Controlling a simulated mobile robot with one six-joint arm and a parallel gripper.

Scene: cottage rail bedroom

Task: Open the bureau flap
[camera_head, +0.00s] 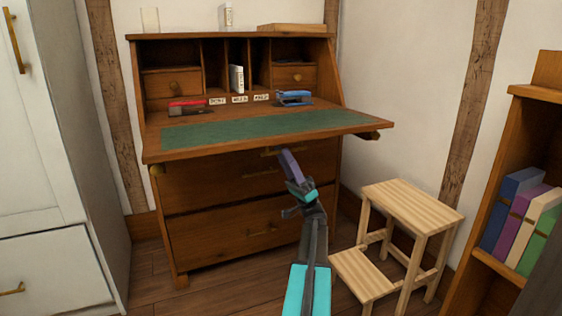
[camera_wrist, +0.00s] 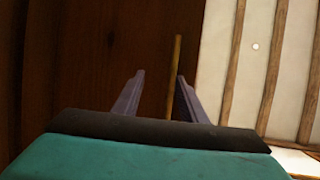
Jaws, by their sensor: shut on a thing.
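The bureau (camera_head: 240,190) stands against the back wall. Its flap (camera_head: 170,155) is lowered and lies about level, with its green inlay facing up. Pigeonholes and small drawers show open behind it. A brass handle (camera_head: 270,153) shows just under the flap's front edge. My gripper (camera_head: 288,160) is below that edge, pointing up. In the wrist view the thin brass bar of the handle (camera_wrist: 175,75) stands between my two fingers (camera_wrist: 158,95), against dark wood. My gripper is shut on it; the exact contact is hard to see.
A red stapler-like item (camera_head: 187,107) and a blue one (camera_head: 294,98) lie at the back of the writing surface. A wooden step stool (camera_head: 410,205) stands to the right, before a bookshelf (camera_head: 530,120). A white wardrobe (camera_head: 45,150) is at left.

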